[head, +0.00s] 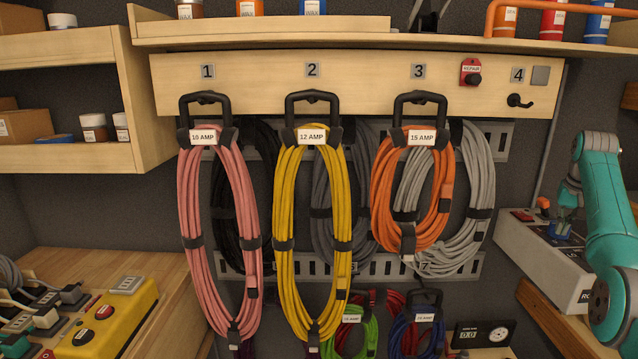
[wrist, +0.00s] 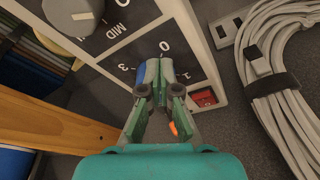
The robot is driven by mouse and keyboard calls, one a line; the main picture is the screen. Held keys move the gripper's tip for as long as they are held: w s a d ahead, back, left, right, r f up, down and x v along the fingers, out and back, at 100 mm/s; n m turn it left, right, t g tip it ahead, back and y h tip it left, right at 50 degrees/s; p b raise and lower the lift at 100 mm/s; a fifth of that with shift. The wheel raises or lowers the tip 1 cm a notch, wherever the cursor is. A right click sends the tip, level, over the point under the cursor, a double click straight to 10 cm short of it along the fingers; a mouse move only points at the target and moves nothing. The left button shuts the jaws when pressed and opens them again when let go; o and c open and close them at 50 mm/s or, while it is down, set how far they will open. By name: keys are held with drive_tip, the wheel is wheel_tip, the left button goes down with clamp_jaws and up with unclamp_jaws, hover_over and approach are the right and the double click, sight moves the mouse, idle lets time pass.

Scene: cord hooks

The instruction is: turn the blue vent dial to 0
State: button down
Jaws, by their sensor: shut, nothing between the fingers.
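The blue vent dial (head: 562,228) sits on the top panel of a grey box (head: 560,258) at the right of the head view. In the head view my gripper (head: 570,196) is just above the dial.
A grey knob (wrist: 75,14) marked MID and a red switch (wrist: 203,97) share the panel. Coiled white cord (wrist: 283,85) hangs close on the right of the wrist view. A wooden ledge (wrist: 60,134) lies at left. Coiled cords hang on the hook board (head: 260,85).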

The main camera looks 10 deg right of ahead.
drive_tip(key=shift+s+d, duration=0.7)
drive_tip(key=shift+d, duration=0.25)
idle(0.4)
drive_tip(key=shift+s, duration=0.15)
drive_tip(key=shift+s+a, duration=0.15)
drive_tip(key=shift+s, duration=0.05)
wheel_tip(320, 180, up, 6)
idle(0.6)
drive_tip(key=shift+w+a+f+t+h, duration=0.35)
drive_tip(key=shift+a+f, duration=0.05)
drive_tip(key=shift+f, duration=0.65)
drive_tip(key=shift+w+a+f+t+h, duration=0.3)
drive_tip(key=shift+a+f, duration=0.15)
drive_tip(key=shift+f, duration=0.6)
drive_tip(key=shift+w+a+f+t+h, duration=0.35)
drive_tip(key=shift+a+f, duration=0.05)
drive_tip(key=shift+f, duration=0.65)
